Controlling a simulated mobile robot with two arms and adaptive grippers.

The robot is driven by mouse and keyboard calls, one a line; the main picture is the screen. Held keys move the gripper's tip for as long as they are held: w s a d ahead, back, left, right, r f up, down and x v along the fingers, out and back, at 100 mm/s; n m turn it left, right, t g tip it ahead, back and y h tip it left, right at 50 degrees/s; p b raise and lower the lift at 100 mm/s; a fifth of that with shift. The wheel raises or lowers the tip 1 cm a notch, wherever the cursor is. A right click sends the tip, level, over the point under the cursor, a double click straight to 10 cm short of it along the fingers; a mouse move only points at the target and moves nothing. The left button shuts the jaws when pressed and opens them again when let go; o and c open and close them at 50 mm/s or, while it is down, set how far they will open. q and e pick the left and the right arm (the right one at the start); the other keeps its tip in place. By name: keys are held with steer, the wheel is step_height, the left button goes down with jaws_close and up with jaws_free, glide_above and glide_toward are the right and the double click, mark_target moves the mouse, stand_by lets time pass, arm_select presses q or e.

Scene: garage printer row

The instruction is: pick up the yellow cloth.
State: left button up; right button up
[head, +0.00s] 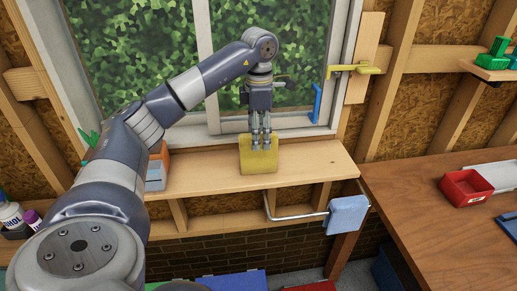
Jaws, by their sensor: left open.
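The fingers hide a little of the cloth's top. My right gripper is not in view.
The wooden shelf (318,165) is clear right of the cloth. An orange and grey box (156,172) stands to its left. A blue cloth (347,215) hangs on a metal rail below. The window (290,60) is close behind. A red tray (466,188) sits on the right workbench.

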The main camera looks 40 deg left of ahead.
mark_target(258, 153)
arm_select(q)
steer(key=shift+w+a+f+p, duration=0.15)
steer(key=shift+a+f+p, duration=0.1)
steer(key=shift+f, duration=0.2)
steer(key=shift+w+a+f+p, duration=0.15)
steer(key=shift+f+p, duration=0.1)
steer(key=shift+f, duration=0.2)
step_height(258, 153, down, 3)
steer(key=shift+a+f+p, duration=0.1)
steer(key=shift+f+p, duration=0.1)
steer(key=shift+p, duration=0.65)
steer(key=shift+f, duration=0.25)
steer(key=shift+w+f, duration=0.1)
steer(key=c, duration=1.1)
steer(key=shift+c, duration=0.2)
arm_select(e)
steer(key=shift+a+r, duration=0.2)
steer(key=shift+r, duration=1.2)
